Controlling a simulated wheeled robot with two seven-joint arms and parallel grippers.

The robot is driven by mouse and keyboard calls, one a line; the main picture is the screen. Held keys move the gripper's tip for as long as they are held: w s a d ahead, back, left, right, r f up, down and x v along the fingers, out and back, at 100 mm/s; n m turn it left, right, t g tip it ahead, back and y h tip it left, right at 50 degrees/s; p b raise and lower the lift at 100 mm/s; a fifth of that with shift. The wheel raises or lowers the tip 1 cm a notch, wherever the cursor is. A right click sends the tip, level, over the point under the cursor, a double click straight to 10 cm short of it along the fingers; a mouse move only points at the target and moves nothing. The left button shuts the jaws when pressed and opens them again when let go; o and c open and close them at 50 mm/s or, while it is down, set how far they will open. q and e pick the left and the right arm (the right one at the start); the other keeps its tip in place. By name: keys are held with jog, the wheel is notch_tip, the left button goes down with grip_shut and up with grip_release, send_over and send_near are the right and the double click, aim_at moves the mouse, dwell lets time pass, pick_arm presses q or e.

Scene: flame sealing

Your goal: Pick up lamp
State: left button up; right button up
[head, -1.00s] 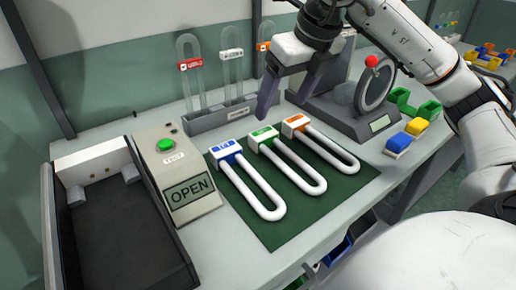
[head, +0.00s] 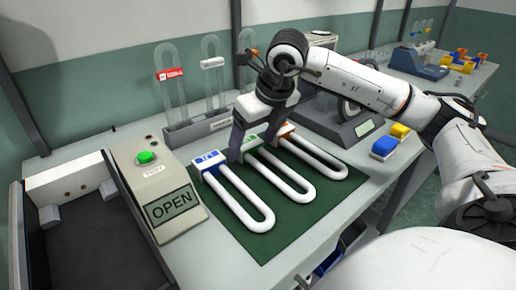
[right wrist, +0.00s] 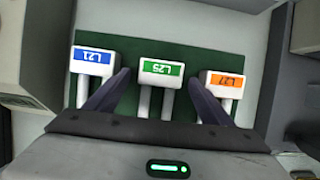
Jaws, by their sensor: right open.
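Three white U-shaped lamps lie on a dark green mat (head: 240,238): one with a blue label (head: 242,196), one with a green label (head: 287,178) and one with an orange label (head: 322,160). My right gripper (head: 254,150) is open over the base end of the green-labelled lamp and partly hides it. In the right wrist view, the open fingers sit on either side of the green-labelled lamp (right wrist: 161,70), between the blue-labelled lamp (right wrist: 93,60) and the orange-labelled lamp (right wrist: 222,84). I cannot tell whether they touch it. My left gripper is not in view.
A grey control box (head: 160,192) with a green button and an OPEN sign stands left of the mat, beside a dark tray-like bay. A rack (head: 200,130) of upright glass tubes is behind.

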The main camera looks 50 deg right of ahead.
jog(key=c, duration=1.2)
